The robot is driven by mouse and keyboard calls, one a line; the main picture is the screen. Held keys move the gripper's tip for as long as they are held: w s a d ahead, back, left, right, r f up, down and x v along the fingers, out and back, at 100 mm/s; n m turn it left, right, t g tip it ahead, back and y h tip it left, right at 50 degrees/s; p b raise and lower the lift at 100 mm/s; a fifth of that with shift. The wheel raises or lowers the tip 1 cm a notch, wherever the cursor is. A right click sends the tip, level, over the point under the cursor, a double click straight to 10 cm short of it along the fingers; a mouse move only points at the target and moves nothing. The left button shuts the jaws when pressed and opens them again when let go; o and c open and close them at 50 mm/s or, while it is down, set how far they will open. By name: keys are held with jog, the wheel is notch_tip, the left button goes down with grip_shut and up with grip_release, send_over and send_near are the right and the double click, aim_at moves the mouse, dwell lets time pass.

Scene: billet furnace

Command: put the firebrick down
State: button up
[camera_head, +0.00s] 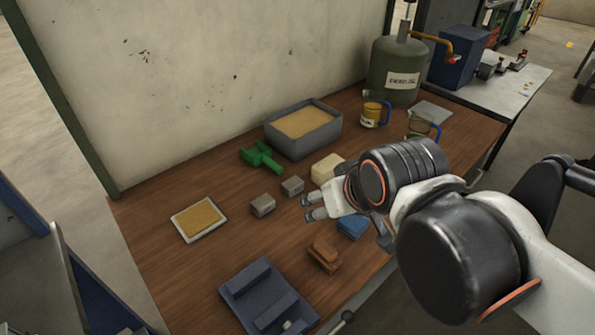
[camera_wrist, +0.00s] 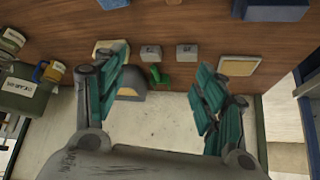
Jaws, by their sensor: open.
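A cream firebrick (camera_head: 327,168) rests on the wooden bench (camera_head: 178,276), just behind my gripper (camera_head: 307,208) in the head view. In the wrist view the firebrick (camera_wrist: 101,46) shows at the upper left, partly hidden by the left finger.
Two small grey blocks (camera_head: 292,186) (camera_head: 262,205) lie left of the firebrick. A green scoop (camera_head: 261,156) and a grey sand bin (camera_head: 330,131) stand behind. A sand tray (camera_head: 178,229), brown block (camera_head: 325,254), blue item (camera_head: 353,227) and blue fixture (camera_head: 267,297) are around.

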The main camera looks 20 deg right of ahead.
jog(key=w+d+f+m+g+h+p, duration=0.25)
jog(key=w+m+h, duration=0.35)
jog(key=w, duration=0.9)
jog(key=m+h, duration=0.4)
jog(key=m, duration=0.4)
send_near(327, 164)
jog(key=shift+g, duration=0.35)
jog(key=x, duration=0.4)
jog(key=shift+w+f, duration=0.15)
jog(key=shift+w, duration=0.15)
jog(key=shift+n, duration=0.3)
jog(key=shift+b+x, duration=0.9)
jog(key=shift+x, duration=2.5)
jog(key=c, duration=1.5)
